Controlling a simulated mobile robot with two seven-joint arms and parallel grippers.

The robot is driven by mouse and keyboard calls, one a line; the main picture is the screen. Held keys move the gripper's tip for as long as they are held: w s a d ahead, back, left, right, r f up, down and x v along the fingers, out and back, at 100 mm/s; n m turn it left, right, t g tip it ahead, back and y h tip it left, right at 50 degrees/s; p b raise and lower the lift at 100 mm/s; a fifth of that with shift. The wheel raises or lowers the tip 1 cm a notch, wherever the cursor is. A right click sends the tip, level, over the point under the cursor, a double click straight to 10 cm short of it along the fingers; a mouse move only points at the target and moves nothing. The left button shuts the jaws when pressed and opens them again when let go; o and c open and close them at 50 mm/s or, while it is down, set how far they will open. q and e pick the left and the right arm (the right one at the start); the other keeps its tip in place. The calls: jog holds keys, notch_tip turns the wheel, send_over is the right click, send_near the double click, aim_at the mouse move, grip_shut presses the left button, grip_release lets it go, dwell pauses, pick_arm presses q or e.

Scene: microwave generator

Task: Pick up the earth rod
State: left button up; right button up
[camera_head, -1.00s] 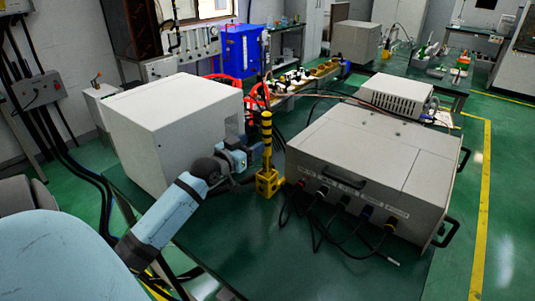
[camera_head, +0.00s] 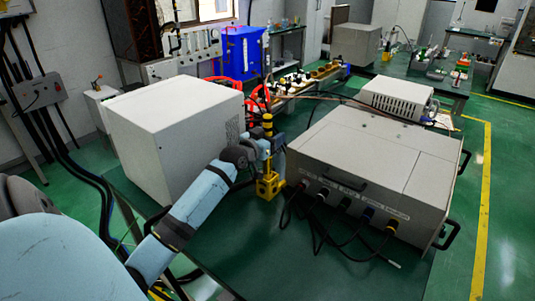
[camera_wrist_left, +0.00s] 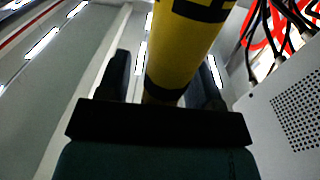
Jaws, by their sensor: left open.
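The earth rod (camera_head: 267,124), yellow with black bands, stands upright in a yellow holder (camera_head: 269,186) on the green table. My left gripper (camera_head: 272,149) is at the rod, below its top, and partly hides it in the head view. In the left wrist view the rod (camera_wrist_left: 182,52) rises between the two dark fingers of my left gripper (camera_wrist_left: 166,72). The fingers are open, one on each side of the rod. Whether either finger touches the rod cannot be told. My right gripper is not in view.
A white box (camera_head: 165,130) stands left of the rod. A large grey unit (camera_head: 375,165) with cables and handles stands close on the right. The green table (camera_head: 255,245) is mostly clear in front. Red hoses (camera_head: 258,98) lie behind.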

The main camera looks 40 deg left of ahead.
pick_arm(q)
jog(key=c, duration=1.1)
notch_tip(320, 180, up, 20)
jog(key=p, duration=0.1)
jog(key=shift+p, duration=0.35)
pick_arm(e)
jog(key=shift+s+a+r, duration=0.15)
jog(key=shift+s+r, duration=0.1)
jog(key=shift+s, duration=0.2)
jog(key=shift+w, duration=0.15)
